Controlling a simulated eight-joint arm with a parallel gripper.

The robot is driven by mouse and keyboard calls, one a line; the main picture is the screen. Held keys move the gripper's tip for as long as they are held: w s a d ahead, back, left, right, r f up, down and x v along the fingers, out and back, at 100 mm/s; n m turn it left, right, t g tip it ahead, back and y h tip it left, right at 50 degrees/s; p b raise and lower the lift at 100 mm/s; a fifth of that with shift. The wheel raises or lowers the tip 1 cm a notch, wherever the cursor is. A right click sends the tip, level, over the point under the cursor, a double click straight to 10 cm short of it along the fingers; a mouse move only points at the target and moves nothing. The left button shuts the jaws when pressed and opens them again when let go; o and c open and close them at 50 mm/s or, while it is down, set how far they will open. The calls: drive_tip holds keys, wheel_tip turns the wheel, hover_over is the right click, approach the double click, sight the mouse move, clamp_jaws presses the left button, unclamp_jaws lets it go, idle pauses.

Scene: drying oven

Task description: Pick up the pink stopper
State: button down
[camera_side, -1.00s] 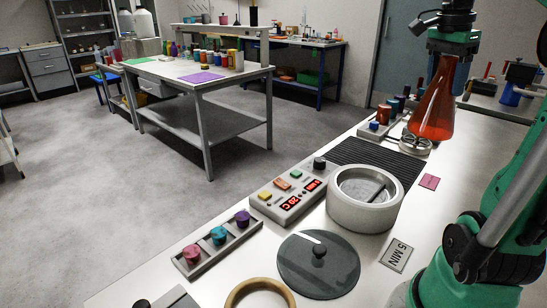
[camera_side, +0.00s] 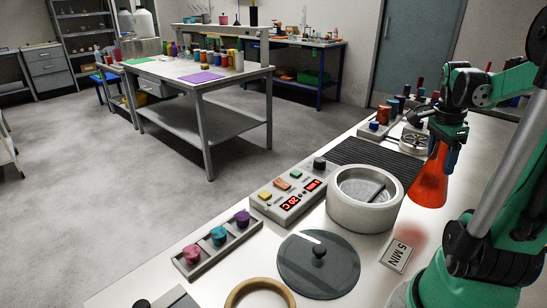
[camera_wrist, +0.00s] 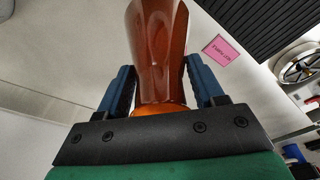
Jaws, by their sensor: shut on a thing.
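The pink stopper (camera_side: 191,254) sits in the left slot of a grey rack (camera_side: 222,245) at the lower left in the side view. A teal stopper (camera_side: 219,235) and a purple stopper (camera_side: 242,218) stand beside it. My gripper (camera_side: 447,148) is at the right of the side view, far from the rack. It is shut on an orange-brown glass flask (camera_side: 428,182). In the wrist view the blue fingers lie on both sides of the flask (camera_wrist: 156,45).
A round pale vessel (camera_side: 345,207) and a control box (camera_side: 286,200) with buttons stand between my gripper and the rack. The wrist view shows a pink label (camera_wrist: 222,51).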

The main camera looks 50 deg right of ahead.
sight(435, 174)
drive_tip(key=shift+f, duration=2.25)
drive_tip(key=shift+c, duration=0.5)
unclamp_jaws()
drive_tip(key=shift+f, duration=0.1)
